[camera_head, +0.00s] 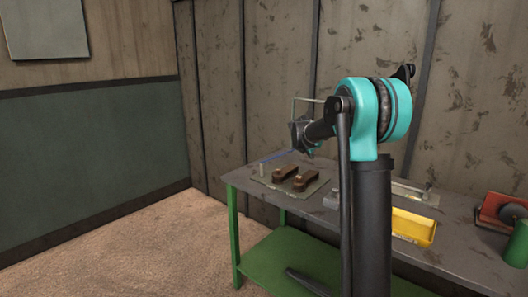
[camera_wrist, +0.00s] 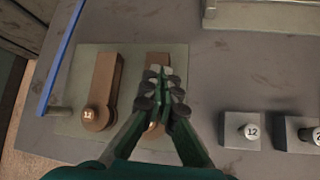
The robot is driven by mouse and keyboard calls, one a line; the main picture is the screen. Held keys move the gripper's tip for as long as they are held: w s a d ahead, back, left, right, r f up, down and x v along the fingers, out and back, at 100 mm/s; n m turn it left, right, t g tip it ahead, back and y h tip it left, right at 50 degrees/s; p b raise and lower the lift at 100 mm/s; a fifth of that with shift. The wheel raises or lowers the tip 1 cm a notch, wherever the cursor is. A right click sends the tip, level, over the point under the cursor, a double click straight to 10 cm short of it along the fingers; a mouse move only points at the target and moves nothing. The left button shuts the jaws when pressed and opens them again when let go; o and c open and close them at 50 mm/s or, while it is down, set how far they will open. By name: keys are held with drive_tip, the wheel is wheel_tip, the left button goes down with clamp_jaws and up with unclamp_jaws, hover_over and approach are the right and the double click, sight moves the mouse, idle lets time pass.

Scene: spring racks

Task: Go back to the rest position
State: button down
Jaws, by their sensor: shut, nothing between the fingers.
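My gripper (camera_wrist: 160,75) is shut and empty in the wrist view, its fingertips together above the right-hand brown piece (camera_wrist: 157,60) on a pale plate (camera_wrist: 82,62). It hides most of that piece. Another brown piece (camera_wrist: 105,85) with a round knob marked 12 lies to its left. In the head view my arm reaches over the green-legged table (camera_head: 236,180), and the two brown pieces (camera_head: 284,173) show below it. My fingertips cannot be made out clearly there. I cannot tell whether the fingers touch the piece.
Grey blocks with round knobs (camera_wrist: 239,127) stand at the right in the wrist view. A blue rod (camera_wrist: 61,58) lies at the left. A yellow bin (camera_head: 413,228), a red item (camera_head: 497,209) and a green cylinder (camera_head: 517,245) stand farther right. A wall (camera_head: 275,80) rises behind the table.

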drive_tip(key=s+f+m+g+y, duration=0.1)
drive_tip(key=s+f+m, duration=0.5)
drive_tip(key=s, duration=1)
drive_tip(key=s+a+f+m+g+y, duration=0.1)
drive_tip(key=s+f+m, duration=0.6)
drive_tip(key=s+m, duration=0.4)
drive_tip(key=s+a+f+m+g+y, duration=0.1)
drive_tip(key=s+f+m, duration=0.6)
drive_tip(key=s, duration=1.6)
drive_tip(key=shift+a+f+m+g+y, duration=0.15)
drive_tip(key=shift+m+g+y, duration=0.4)
drive_tip(key=shift+m, duration=0.45)
drive_tip(key=shift+w, duration=0.1)
